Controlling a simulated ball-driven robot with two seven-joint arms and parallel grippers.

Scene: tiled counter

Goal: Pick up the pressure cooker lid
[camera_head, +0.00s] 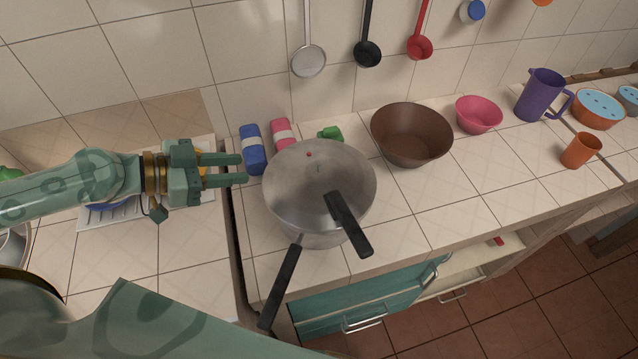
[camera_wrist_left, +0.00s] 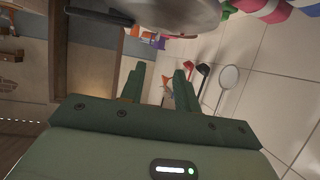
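The silver pressure cooker lid (camera_head: 310,185) sits on top of the pressure cooker (camera_head: 318,240) on the counter, with a small red knob near its far rim. A short black handle (camera_head: 348,222) lies across the lid's near right side, and a longer black handle (camera_head: 281,285) points toward the front left. My left gripper (camera_head: 240,169) is open and empty, just left of the lid and apart from it, with its fingers pointing at it. In the left wrist view, the cooker's metal side (camera_wrist_left: 185,12) shows at the top, beyond the open fingers (camera_wrist_left: 158,75). My right gripper is not in view.
Blue (camera_head: 252,149) and pink (camera_head: 284,134) packets and a green item (camera_head: 330,133) stand behind the cooker. A brown bowl (camera_head: 411,135) and pink bowl (camera_head: 479,114) stand to the right. Utensils hang on the wall. The tiles right of the cooker are clear.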

